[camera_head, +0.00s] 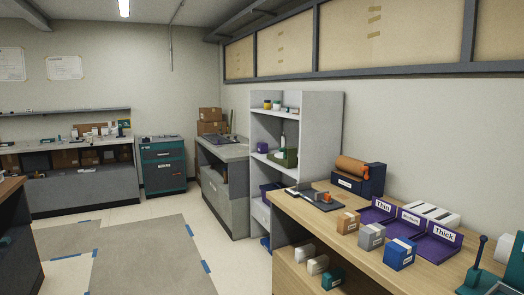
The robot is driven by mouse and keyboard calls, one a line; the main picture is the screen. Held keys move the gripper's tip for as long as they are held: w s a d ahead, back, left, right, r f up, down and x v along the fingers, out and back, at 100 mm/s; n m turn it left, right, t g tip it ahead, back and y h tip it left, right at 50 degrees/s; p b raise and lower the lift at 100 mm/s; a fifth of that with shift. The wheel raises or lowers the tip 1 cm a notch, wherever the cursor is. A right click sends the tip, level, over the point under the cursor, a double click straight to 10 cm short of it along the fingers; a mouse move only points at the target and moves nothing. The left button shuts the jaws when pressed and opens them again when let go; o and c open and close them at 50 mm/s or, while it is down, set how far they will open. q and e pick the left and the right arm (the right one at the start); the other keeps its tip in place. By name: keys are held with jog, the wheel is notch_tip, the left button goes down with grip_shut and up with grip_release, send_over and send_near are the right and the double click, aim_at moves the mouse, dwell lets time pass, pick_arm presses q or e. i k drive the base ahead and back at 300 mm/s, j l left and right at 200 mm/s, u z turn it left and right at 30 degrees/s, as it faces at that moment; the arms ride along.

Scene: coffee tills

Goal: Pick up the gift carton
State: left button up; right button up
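No gripper of mine shows in the head view. Three small boxes stand in a row on the wooden table: a tan box (348,222), a grey box (371,237) and a blue box (401,254), each with a lighter band or label. Brown cardboard boxes (211,127) are stacked on the far grey counter. I cannot tell which of these, if any, is the gift carton; no readable label says so.
Purple trays labelled Thin (378,211), Medium and Thick (438,243) line the wooden table (330,208). A roll dispenser (358,178) stands behind. A teal lever device (478,274) is at the right. A grey shelf (318,130) stands beyond. The floor (150,255) at left is open.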

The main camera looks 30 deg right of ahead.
aim_at(263, 147)
jog(key=i+l+z, duration=0.15)
jog(key=i, duration=0.45)
jog(key=i+l+z, duration=0.2)
jog(key=i, duration=0.45)
jog(key=i+z, duration=0.15)
jog(key=i, duration=0.45)
jog(key=i+j+z, duration=0.15)
jog(key=i, duration=0.5)
jog(key=i+j+z, duration=0.2)
jog(key=i, duration=0.4)
jog(key=i+j+z, duration=0.15)
jog(key=i, duration=0.45)
